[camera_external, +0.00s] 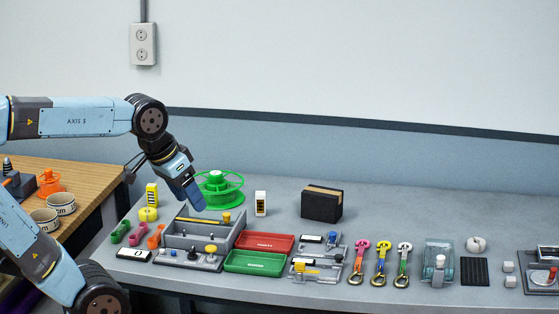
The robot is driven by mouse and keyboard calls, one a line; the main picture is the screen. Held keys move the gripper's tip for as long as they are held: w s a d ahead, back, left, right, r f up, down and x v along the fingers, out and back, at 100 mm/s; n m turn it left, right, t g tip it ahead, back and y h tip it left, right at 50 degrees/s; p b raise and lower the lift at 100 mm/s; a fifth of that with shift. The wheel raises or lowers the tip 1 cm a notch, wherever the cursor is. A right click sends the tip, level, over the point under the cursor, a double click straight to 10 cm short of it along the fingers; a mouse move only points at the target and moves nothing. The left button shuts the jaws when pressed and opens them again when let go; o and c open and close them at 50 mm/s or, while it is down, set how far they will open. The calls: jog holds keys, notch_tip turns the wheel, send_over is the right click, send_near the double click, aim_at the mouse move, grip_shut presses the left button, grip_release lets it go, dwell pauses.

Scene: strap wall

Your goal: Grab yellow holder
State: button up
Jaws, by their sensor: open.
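My gripper (187,195) points down and to the right above the table's left part, in front of the green reel (217,189). It looks empty, and its fingertips are small and dark. Several yellow things show, and I cannot tell which one is the holder. My gripper is apart from all of these.
A grey divided box (197,229), a red tray (263,243) and a green tray (254,262) fill the near left. A black box (321,204) stands behind. A clear container (437,264) is at right. The back right of the grey table (450,209) is free.

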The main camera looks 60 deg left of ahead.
jog(key=w+a+n+g+h, duration=0.1)
jog(key=w+a+n+g, duration=0.15)
jog(key=w+n, duration=0.45)
jog(key=w+a+f+n+h, duration=0.3)
jog(key=w+a+f+n, duration=0.1)
jog(key=w+a, duration=0.65)
jog(key=w+a+f+n+h, duration=0.35)
jog(key=w+a, duration=0.55)
jog(key=a, duration=0.3)
jog(key=n+t+h, duration=0.3)
jog(key=n+t, duration=1)
jog(key=n, duration=0.1)
send_over(148, 191)
jog(key=shift+m+g+y, duration=0.25)
jog(key=f, duration=0.9)
jog(key=w+a+f, duration=0.1)
jog(key=f, duration=0.3)
jog(key=shift+f, duration=0.15)
jog(key=shift+s+a+f, duration=0.15)
jog(key=shift+s, duration=0.05)
jog(key=shift+f, duration=1.5)
notch_tip(148, 191, down, 4)
jog(key=shift+r, duration=0.1)
jog(key=x, duration=0.3)
